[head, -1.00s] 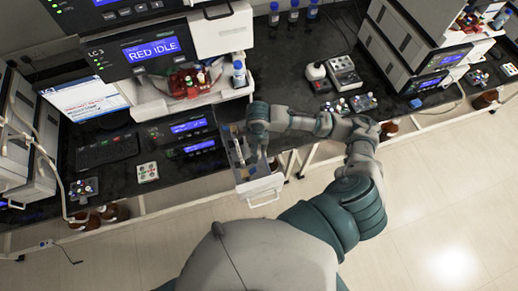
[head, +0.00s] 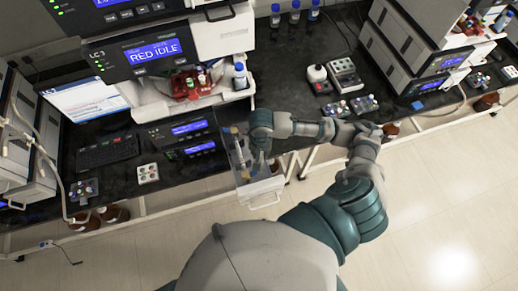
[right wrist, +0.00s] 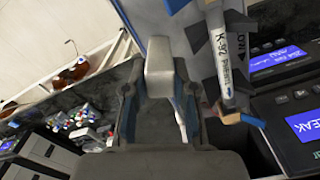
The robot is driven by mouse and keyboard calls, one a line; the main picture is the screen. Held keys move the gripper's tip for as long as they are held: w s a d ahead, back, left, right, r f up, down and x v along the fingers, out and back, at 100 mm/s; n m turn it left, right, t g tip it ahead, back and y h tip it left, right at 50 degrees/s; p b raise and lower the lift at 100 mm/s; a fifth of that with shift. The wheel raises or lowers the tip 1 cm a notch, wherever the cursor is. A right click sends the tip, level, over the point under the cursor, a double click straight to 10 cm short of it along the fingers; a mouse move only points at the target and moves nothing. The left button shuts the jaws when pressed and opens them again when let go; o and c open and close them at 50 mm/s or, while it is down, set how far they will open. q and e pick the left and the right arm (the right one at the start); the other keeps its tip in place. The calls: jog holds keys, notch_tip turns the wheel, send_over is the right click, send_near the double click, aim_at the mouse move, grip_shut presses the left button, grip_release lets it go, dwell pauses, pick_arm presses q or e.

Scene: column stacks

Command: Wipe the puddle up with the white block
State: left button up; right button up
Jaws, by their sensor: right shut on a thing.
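I cannot make out the puddle in either view; the arm and gripper cover part of the drawer. My left gripper is not in view.
A display (right wrist: 312,122) beside the drawer reads LEAK. The instrument stack (head: 155,50) with red-capped vials rises behind the drawer. A keyboard (head: 107,152) lies left on the black bench. Brown bottles (head: 115,213) stand below. Open floor lies in front.

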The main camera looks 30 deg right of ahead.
jog(key=shift+s+a, duration=0.1)
jog(key=shift+s, duration=0.45)
jog(key=shift+w+d+f, duration=0.1)
jog(key=shift+w+d, duration=0.15)
jog(key=shift+w, duration=0.8)
jog(key=shift+w+d, duration=0.2)
jog(key=shift+w, duration=0.85)
notch_tip(320, 180, up, 9)
